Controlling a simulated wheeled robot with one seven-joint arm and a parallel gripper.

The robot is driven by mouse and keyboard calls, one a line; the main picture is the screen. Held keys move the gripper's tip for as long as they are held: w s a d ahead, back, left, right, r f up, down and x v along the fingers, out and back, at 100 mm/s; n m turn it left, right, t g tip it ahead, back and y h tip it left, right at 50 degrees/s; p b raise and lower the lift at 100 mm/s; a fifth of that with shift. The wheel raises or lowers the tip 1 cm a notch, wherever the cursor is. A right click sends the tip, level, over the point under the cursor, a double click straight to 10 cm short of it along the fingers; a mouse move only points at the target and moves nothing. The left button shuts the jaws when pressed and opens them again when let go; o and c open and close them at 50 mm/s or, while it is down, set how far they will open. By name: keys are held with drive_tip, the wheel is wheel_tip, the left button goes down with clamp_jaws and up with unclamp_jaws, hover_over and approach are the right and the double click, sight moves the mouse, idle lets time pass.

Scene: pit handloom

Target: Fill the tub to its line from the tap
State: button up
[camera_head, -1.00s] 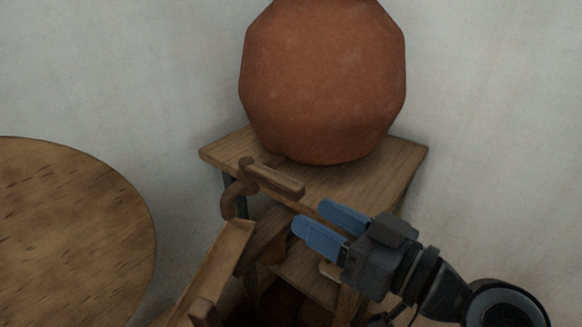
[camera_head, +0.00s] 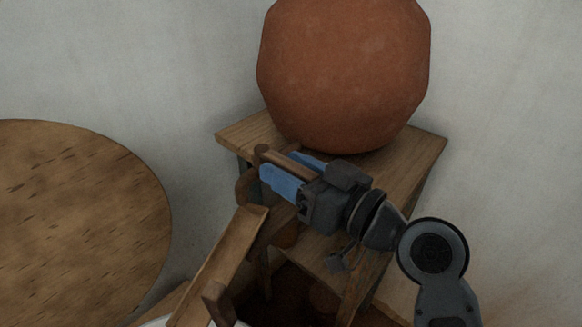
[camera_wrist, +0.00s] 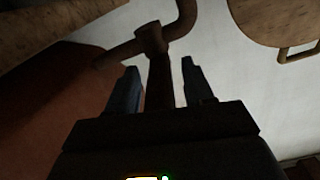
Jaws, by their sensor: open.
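The tap is brown, and its bar-shaped handle (camera_head: 288,160) sits in front of the large terracotta pot (camera_head: 345,75). My gripper (camera_head: 284,171) has its blue fingers open, one on each side of the handle. The wrist view shows the handle (camera_wrist: 158,82) between the two fingers with gaps, so it is not clamped. The curved spout (camera_wrist: 187,14) shows beyond it, and the pot (camera_wrist: 35,115) is at left. A sliver of white rim (camera_head: 155,322) shows at the bottom of the head view; I cannot tell whether it is the tub. No fill line is visible.
The pot stands on a wooden stand (camera_head: 415,150) in the wall corner. A round wooden tabletop (camera_head: 75,220) is at left. A wooden beam (camera_head: 225,255) slants up close below the tap, beside a dark opening (camera_head: 285,300). The wall leaves free room at right.

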drive_tip(key=shift+c, duration=0.4)
clamp_jaws()
